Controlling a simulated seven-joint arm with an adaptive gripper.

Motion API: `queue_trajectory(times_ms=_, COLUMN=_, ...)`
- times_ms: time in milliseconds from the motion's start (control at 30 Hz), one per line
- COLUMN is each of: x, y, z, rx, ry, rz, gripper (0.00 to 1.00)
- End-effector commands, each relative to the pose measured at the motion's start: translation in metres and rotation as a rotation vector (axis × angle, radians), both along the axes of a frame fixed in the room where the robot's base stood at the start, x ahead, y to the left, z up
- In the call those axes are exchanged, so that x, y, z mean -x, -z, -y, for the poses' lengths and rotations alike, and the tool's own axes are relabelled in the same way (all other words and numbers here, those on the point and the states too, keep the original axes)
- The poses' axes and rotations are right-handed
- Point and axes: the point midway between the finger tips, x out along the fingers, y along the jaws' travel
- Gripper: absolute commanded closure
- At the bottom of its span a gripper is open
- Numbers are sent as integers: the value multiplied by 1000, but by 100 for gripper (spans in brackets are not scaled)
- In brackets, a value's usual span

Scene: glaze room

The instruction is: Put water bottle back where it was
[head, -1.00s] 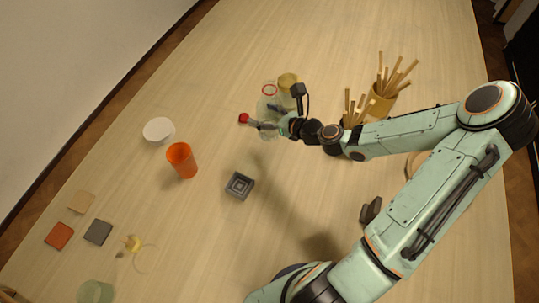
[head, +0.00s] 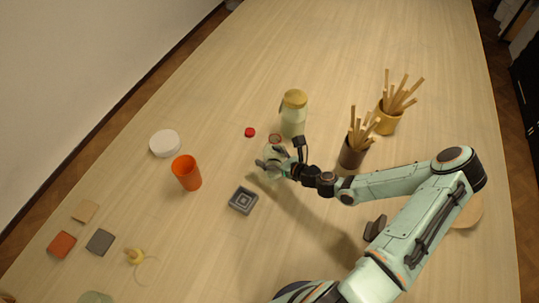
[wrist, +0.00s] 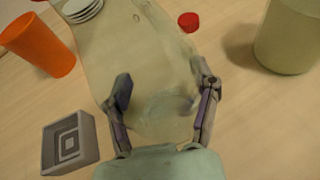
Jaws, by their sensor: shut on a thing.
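The water bottle (head: 274,154) is clear and uncapped, with a reddish ring at its mouth. My gripper (head: 271,165) is shut around its body, with a finger on either side. In the wrist view the see-through bottle (wrist: 148,62) fills the middle between my gripper's fingers (wrist: 165,92). I cannot tell whether its base touches the table. A red cap (head: 249,132) lies on the table to the upper left of the bottle; it also shows in the wrist view (wrist: 188,21).
A yellow-lidded jar (head: 293,118) stands just behind the bottle. A grey square block (head: 243,200) lies in front, with an orange cup (head: 187,173) and white dish (head: 165,143) to the left. A dark stick holder (head: 351,154) and a yellow one (head: 386,121) stand right.

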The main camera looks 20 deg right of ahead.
Motion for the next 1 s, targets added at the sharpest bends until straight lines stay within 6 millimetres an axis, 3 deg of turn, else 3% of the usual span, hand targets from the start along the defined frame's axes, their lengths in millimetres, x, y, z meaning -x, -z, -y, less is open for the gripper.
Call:
queue_trajectory(times_ms=300, x=0, y=2, z=0, rx=-1, ry=0, rz=1, gripper=80)
queue_trajectory(times_ms=333, x=0, y=3, z=0, rx=-1, ry=-1, rz=-1, gripper=36)
queue_trajectory(times_ms=400, x=0, y=2, z=0, rx=0, ry=0, rz=0, gripper=14)
queue_trajectory(times_ms=800, x=1, y=-2, z=1, rx=1, ry=1, rz=1, gripper=13)
queue_trajectory(times_ms=1000, x=31, y=-14, z=14, rx=1, ry=4, rz=-2, gripper=13)
